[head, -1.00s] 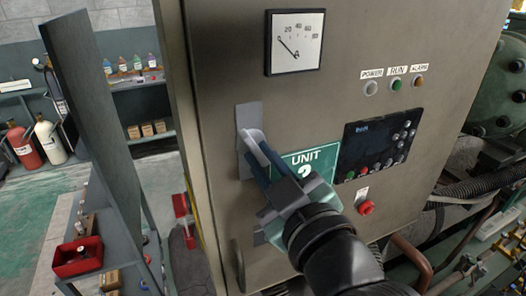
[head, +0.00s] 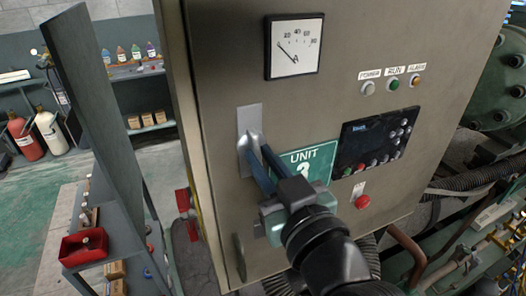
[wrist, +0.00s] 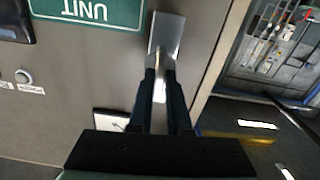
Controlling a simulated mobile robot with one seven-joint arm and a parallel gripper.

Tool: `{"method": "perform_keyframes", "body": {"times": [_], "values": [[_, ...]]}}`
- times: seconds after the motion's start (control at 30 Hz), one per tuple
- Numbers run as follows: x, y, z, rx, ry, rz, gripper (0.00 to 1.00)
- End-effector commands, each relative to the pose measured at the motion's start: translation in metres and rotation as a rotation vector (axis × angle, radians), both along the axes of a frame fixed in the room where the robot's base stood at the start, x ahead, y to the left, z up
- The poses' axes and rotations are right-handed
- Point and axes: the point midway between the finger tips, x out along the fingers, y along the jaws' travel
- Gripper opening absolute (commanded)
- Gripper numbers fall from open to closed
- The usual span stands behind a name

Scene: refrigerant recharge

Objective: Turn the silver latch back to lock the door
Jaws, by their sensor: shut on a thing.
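The silver latch (head: 247,142) is on the left part of the beige cabinet door (head: 320,105), on an upright light-grey plate (head: 249,113). My gripper (head: 258,158) reaches it from the lower right, its two dark blue fingers shut on the latch handle. In the wrist view the silver latch (wrist: 160,86) runs between the fingers of my gripper (wrist: 160,76), with its plate (wrist: 168,30) above. The fingers hide part of the handle. The door looks flush with the cabinet front.
A green UNIT sign (head: 308,160) is just right of the fingers, partly covered by my gripper. A control panel (head: 375,140), red button (head: 362,202) and gauge (head: 295,46) are on the cabinet front. A grey shelf unit with a red bin (head: 84,246) stands at left.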

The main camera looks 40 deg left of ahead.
Motion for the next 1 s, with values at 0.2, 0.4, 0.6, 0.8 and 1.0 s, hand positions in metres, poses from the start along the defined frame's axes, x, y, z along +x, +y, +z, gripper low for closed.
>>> {"method": "perform_keyframes", "body": {"times": [0.2,0.4,0.6,0.8,1.0], "values": [[0.000,0.000,0.000,0.001,0.000,-0.001,0.41],[0.000,0.000,0.000,0.001,-0.001,-0.001,0.41],[-0.004,-0.013,-0.001,0.000,-0.002,-0.004,0.41],[-0.012,-0.031,-0.001,0.001,-0.001,-0.003,0.41],[-0.019,-0.050,-0.001,0.000,-0.002,-0.004,0.41]]}}
